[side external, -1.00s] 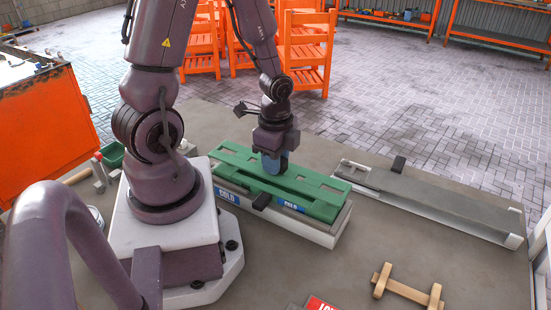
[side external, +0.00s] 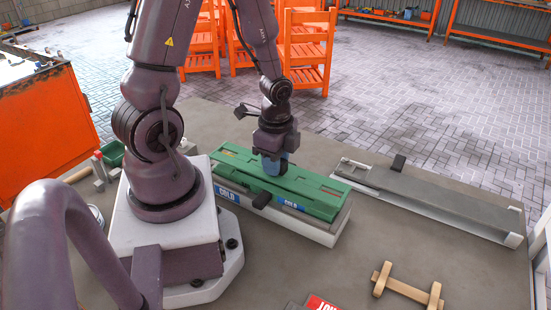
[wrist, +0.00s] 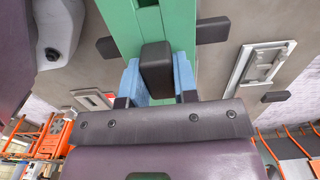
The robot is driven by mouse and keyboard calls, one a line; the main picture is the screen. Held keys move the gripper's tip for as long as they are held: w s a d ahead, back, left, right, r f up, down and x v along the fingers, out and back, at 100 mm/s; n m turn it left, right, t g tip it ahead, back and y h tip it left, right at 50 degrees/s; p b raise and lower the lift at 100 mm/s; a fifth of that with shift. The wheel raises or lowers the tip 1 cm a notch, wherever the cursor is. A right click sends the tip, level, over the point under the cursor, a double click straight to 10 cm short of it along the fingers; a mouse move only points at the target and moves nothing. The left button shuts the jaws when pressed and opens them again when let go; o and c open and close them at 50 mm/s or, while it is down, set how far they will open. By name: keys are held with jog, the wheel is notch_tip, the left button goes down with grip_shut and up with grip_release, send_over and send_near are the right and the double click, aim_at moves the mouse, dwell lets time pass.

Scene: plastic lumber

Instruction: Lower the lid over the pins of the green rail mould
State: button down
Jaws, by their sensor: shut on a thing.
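The long green lid (side external: 310,187) lies over the green rail mould, whose front side carries blue-and-white labels (side external: 227,195). The mould sits on a pale base (side external: 320,236). My gripper (side external: 272,166) is above the middle of the lid. In the wrist view its blue fingers (wrist: 157,80) are shut on the lid's black handle block (wrist: 156,68). A black bar (side external: 262,200) juts from the front side, and black bars stick out on both sides in the wrist view. The pins are hidden. I cannot tell whether the lid is fully seated.
A long grey mould or plate (side external: 430,200) with a black block lies to the right. A wooden piece with two crossbars (side external: 407,288) and a red sign (side external: 320,303) lie near the front. A green bin (side external: 112,154) stands at the left.

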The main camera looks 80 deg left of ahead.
jog(key=shift+f, duration=0.55)
jog(key=shift+f, duration=0.75)
dwell(0.4)
jog(key=shift+c, duration=2.1)
grip_release()
jog(key=shift+r, duration=3.55)
